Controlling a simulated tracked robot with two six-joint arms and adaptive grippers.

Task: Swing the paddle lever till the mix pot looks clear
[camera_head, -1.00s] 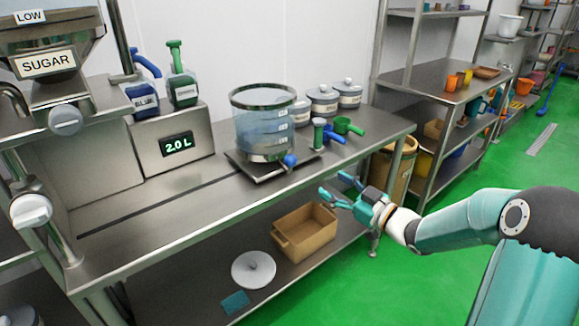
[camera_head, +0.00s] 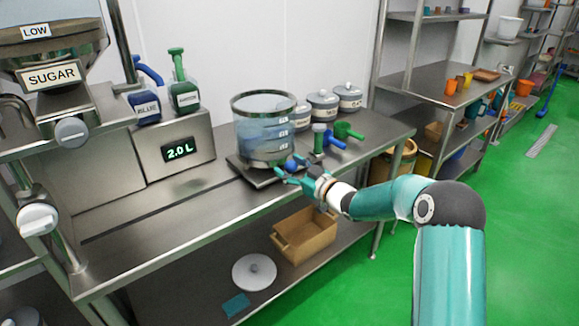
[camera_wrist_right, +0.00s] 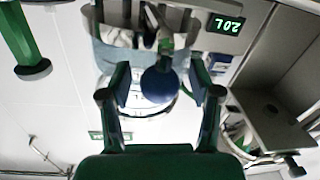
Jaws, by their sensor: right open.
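The mix pot (camera_head: 264,135) is a clear cylinder with a dark rim and side labels, holding something bluish and hazy. It stands on a dark flat base on the steel bench. A blue ball knob (camera_head: 291,165), seemingly the paddle lever's end, sits at the pot's lower front right. My right gripper (camera_head: 286,176) is open at the knob. In the right wrist view the blue knob (camera_wrist_right: 160,85) lies between the spread fingers, with a gap on each side; I cannot tell how deep it sits. My left gripper is not in view.
Green and blue handled tools (camera_head: 319,139) stand close right of the pot, with lidded canisters (camera_head: 322,105) behind. A box with a "2.0 L" display (camera_head: 179,150) is to the left. The bench front (camera_head: 150,230) is bare.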

